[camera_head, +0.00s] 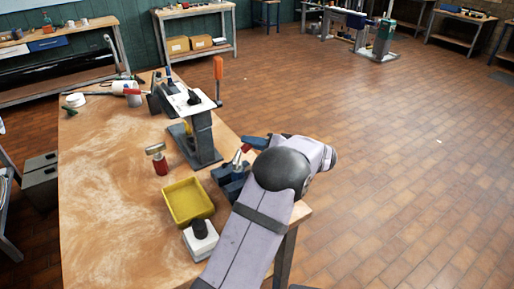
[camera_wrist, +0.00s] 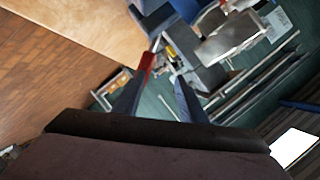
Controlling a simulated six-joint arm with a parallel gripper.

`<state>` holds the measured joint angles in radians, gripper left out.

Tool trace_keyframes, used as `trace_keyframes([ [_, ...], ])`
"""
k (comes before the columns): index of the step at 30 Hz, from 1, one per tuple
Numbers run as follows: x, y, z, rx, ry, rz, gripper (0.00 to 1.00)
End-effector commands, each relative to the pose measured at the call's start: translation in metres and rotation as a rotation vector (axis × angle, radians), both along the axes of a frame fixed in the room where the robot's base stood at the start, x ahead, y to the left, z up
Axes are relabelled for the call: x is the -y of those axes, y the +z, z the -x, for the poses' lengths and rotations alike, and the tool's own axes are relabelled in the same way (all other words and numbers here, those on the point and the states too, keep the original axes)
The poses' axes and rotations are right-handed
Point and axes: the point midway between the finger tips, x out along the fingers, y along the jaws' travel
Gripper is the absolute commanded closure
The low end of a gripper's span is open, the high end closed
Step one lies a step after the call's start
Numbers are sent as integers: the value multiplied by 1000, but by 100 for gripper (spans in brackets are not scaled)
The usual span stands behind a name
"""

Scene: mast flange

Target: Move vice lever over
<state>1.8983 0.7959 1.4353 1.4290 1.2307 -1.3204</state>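A dark blue vice (camera_head: 229,178) stands near the right edge of the wooden bench, partly hidden behind my arm. My gripper (camera_head: 244,153) is just above and beside it in the head view. In the wrist view my gripper (camera_wrist: 166,72) has its two fingers spread apart, with a red piece along the left one. No object shows clearly pinched between them. Blue-grey and bare metal parts (camera_wrist: 230,38) lie beyond the fingertips; I cannot tell if they belong to the vice. The vice lever cannot be made out clearly, and contact cannot be told.
On the bench (camera_head: 105,200) are a yellow tray (camera_head: 188,201), a white block with a black knob (camera_head: 200,240), a red-based tool (camera_head: 159,162) and a grey stand (camera_head: 198,135) with an upright orange handle (camera_head: 218,70). Open tiled floor lies right.

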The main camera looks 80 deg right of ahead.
Motion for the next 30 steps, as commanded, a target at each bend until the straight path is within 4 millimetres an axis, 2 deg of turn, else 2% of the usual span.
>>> trace_keyframes([
  [1,10,30,-2,13,-15,54,62],
  [6,5,61,2,14,-13,61,62],
  [12,0,84,6,19,-12,59,62],
  [19,-3,94,8,22,-12,54,62],
  [30,-3,91,9,19,-6,50,62],
])
